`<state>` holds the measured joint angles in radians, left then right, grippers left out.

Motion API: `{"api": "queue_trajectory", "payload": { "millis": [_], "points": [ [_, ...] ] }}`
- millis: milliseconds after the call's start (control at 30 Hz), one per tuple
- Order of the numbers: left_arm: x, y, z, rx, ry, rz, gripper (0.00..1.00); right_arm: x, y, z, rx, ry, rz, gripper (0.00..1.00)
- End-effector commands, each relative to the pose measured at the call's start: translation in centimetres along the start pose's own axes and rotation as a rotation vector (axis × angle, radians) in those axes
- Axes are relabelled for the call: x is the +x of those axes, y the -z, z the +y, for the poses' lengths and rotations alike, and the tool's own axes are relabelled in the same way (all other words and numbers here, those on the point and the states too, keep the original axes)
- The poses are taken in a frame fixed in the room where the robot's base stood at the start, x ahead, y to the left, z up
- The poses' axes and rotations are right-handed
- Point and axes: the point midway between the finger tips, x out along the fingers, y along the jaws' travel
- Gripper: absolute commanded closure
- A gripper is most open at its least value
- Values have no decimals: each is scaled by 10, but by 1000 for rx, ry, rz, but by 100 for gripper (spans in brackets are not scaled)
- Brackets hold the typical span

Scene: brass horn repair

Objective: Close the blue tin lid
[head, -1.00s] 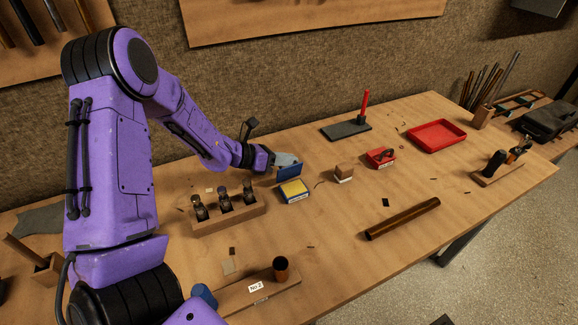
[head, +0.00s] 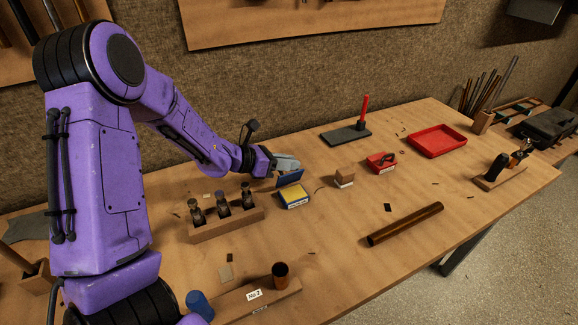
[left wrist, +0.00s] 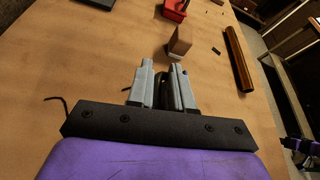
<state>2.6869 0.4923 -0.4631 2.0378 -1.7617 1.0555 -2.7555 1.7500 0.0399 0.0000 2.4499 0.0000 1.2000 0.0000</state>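The blue tin (head: 294,197) sits on the workbench, with a yellow inside and a pale label on its front. Its blue lid (head: 290,180) stands raised at the tin's back edge. My left gripper (head: 288,162) is just behind and above the lid, with its grey fingers close to the lid's back; I cannot tell whether they touch. In the left wrist view the two fingers (left wrist: 163,75) lie close together with a dark strip between them, and I cannot tell whether they are shut. The tin and lid do not show there.
A wooden rack (head: 225,218) with several small bottles stands left of the tin. A small wooden block (head: 344,176) and a red box (head: 382,162) stand to its right. A brown tube (head: 405,224) lies nearer the front edge. Bench just in front of the tin is clear.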

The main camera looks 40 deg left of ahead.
Motion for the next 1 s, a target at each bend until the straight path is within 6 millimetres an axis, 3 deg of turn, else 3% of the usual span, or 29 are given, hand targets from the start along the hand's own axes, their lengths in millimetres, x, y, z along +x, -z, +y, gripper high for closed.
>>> {"api": "queue_trajectory", "payload": {
  "millis": [167,267,500,700,1000],
  "points": [
    [0,2,-1,-1,2,5,80,1,0,0,0,0,0,57],
    [-11,3,-1,2,1,6,80,2,-1,0,0,0,0,57],
    [-69,2,-1,3,-3,1,80,8,-3,-1,0,0,0,57],
    [-103,1,-2,1,-2,0,80,10,-4,-1,0,0,0,57],
    [-109,1,-3,0,-1,0,80,9,-4,-1,0,0,0,57]
  ]
}}
